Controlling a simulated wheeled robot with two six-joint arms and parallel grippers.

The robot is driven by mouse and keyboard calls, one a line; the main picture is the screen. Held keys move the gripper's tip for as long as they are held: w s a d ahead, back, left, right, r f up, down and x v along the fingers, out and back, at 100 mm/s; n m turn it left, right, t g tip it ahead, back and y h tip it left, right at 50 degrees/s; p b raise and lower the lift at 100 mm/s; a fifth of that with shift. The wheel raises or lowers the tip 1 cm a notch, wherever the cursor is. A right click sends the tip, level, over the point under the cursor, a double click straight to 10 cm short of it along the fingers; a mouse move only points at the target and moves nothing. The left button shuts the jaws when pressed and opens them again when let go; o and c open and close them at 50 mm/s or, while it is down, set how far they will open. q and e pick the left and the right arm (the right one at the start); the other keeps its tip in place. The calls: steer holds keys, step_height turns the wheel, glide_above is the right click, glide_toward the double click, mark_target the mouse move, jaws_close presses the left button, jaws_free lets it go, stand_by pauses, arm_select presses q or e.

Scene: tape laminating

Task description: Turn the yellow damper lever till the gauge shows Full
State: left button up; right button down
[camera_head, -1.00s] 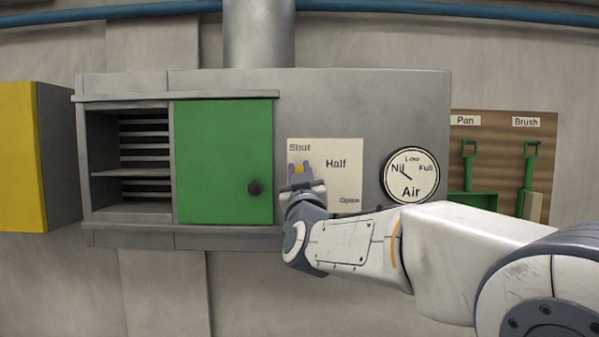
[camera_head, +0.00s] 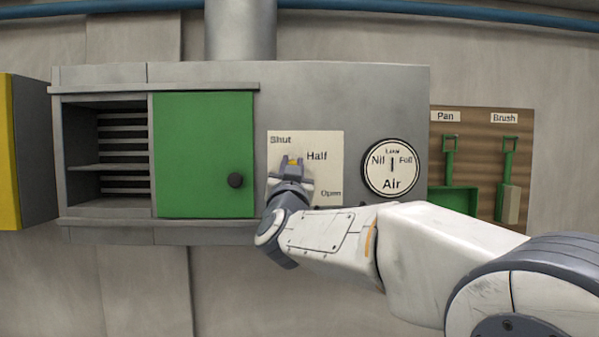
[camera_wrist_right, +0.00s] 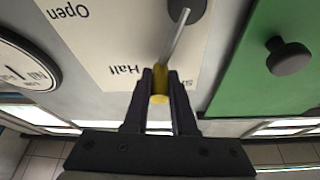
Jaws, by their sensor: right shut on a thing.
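The yellow lever grip (camera_head: 292,161) is on the cream plate (camera_head: 334,170) marked Shut, Half and Open, and sits between Shut and Half. My right gripper (camera_head: 292,165) is shut on it. In the right wrist view the yellow grip (camera_wrist_right: 160,98) is between the fingers of my right gripper (camera_wrist_right: 161,85), and a metal rod (camera_wrist_right: 176,40) runs from it to a dark pivot. The gauge (camera_head: 390,166) has its needle straight up at Low, between Nil and Full. It partly shows in the right wrist view (camera_wrist_right: 22,68). My left gripper is not in view.
The green door (camera_head: 203,150) with a dark knob (camera_head: 235,180) is left of the plate. Open shelves (camera_head: 108,166) are further left. A board (camera_head: 482,150) with a green pan and brush hangs right of the gauge. My right arm crosses below the gauge.

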steer(key=d+f+m+h+b, duration=0.1)
steer(key=m, duration=0.2)
steer(key=d+m+g+h+b, duration=0.1)
steer(key=m+h, duration=0.1)
steer(key=m, duration=0.1)
steer(key=d+f+m+h, duration=0.1)
steer(key=m, duration=0.2)
steer(key=shift+w+d+f+b, duration=0.15)
steer(key=shift+f+b, duration=0.2)
steer(key=shift+b, duration=0.05)
steer(key=f+m+g, duration=0.1)
steer(key=m, duration=0.1)
steer(key=d+f+m+g+h, duration=0.1)
steer(key=m, duration=0.1)
steer(key=shift+h+b, duration=0.3)
steer(key=shift+b, duration=0.1)
steer(key=shift+d+f+m+g+h, duration=0.15)
steer(key=shift+f+m+g, duration=0.35)
steer(key=shift+m, duration=0.6)
steer(key=shift+d+f+m+g+h, duration=0.15)
steer(key=shift+f+m+g, duration=0.15)
steer(key=shift+f+m, duration=0.55)
steer(key=shift+r+m, duration=0.15)
steer(key=shift+m, duration=0.2)
steer(key=c, duration=0.7)
jaws_free()
steer(key=shift+c, duration=0.2)
